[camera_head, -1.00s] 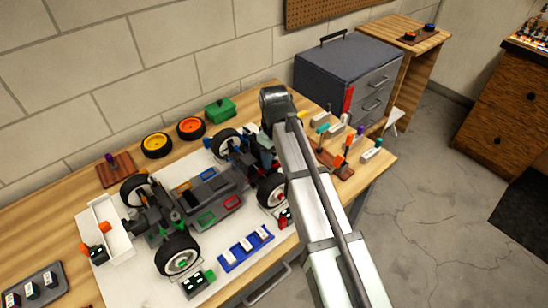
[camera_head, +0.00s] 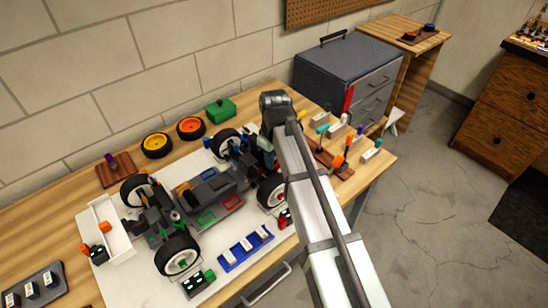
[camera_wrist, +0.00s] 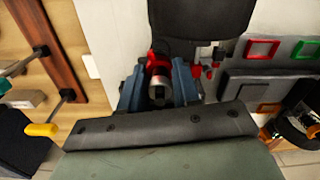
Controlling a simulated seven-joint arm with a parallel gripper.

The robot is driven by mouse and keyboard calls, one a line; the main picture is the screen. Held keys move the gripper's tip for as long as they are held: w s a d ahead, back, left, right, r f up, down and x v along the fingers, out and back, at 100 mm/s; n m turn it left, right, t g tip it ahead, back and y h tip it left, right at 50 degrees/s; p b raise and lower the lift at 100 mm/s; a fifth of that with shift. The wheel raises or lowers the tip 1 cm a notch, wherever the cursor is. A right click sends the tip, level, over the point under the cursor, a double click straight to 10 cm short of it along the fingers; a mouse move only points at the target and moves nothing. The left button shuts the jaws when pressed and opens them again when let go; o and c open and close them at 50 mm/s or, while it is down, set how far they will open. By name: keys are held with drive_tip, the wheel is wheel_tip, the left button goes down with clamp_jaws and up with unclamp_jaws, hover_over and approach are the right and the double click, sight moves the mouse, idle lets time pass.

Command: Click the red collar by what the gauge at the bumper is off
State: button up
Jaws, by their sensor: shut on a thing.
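The RC racecar (camera_head: 215,188) stands on a white mat (camera_head: 140,290) in the head view. My gripper (camera_wrist: 160,88) shows in the wrist view with a blue finger on each side of the red collar (camera_wrist: 157,61). It is shut on the collar, which sits around a silver cylinder. A dark wheel (camera_wrist: 200,18) is just beyond it. In the head view my arm hides the collar and most of my gripper near the car's right end. A small black box with red parts (camera_head: 285,218) sits by the right wheel. I cannot make out a gauge reading.
A blue tray (camera_head: 246,248) with white pieces and a black-and-green box (camera_head: 198,282) lie in front of the car. A white bin (camera_head: 105,228) stands at left. Loose orange-rimmed (camera_head: 190,127) and yellow-rimmed wheels (camera_head: 156,145) lie behind. A tool rack (camera_head: 335,168) stands right.

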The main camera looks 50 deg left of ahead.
drive_tip(key=shift+c, duration=0.8)
drive_tip(key=shift+n, duration=1.6)
drive_tip(key=o, duration=1.1)
drive_tip(key=shift+c, duration=0.2)
drive_tip(key=shift+r, duration=0.1)
wheel_tip(320, 180, up, 14)
drive_tip(key=shift+f, duration=0.2)
